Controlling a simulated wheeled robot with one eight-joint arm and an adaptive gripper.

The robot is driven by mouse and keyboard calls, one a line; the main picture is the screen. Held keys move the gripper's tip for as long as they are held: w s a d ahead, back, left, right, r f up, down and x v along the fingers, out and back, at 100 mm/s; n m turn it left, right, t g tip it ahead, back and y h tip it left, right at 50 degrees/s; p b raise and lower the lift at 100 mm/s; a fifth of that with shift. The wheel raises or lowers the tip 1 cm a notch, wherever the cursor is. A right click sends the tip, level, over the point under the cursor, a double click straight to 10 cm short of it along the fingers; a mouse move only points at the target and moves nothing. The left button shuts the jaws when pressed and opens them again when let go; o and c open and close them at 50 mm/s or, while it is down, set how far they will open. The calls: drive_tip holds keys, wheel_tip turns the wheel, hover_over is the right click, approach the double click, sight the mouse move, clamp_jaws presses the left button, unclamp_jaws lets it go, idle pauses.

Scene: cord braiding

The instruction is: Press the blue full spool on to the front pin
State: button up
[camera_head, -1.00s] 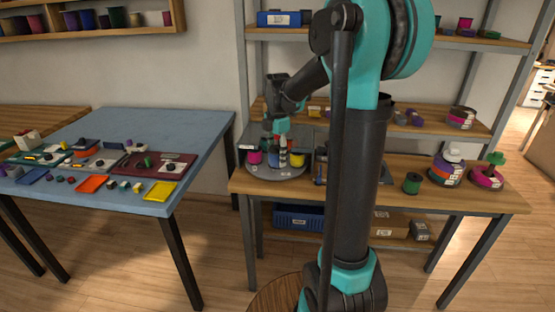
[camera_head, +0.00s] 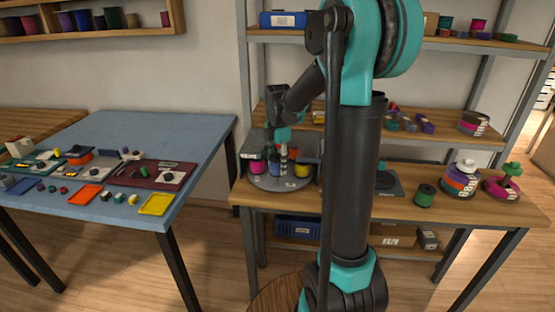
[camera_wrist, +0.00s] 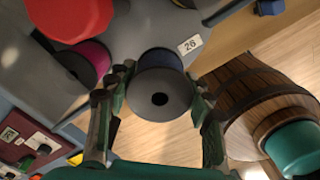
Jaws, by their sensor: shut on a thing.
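The blue full spool (camera_wrist: 160,88) sits between my gripper's fingers in the wrist view, its grey flange facing the camera and a strip of blue thread showing beyond it. My gripper (camera_wrist: 161,92) is shut on it, one finger at each side. In the head view, my gripper (camera_head: 281,146) is over the round grey turntable (camera_head: 275,187), with the blue spool (camera_head: 274,163) below it at the turntable's front. The front pin is hidden, so I cannot tell how far down the spool sits.
A magenta spool (camera_head: 257,167) and a yellow spool (camera_head: 302,170) stand on the turntable on either side. A red faceted knob (camera_wrist: 70,15) is close by in the wrist view. A green spool (camera_head: 424,194) stands to the right. The blue table (camera_head: 165,125) is at left.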

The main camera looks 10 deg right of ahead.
drive_tip(key=shift+f, duration=1.6)
drive_tip(key=shift+f, duration=0.2)
drive_tip(key=o, duration=1.2)
drive_tip(key=shift+o, duration=0.3)
drive_tip(key=o, duration=0.3)
drive_tip(key=shift+r, duration=0.15)
drive_tip(key=shift+r, duration=2.85)
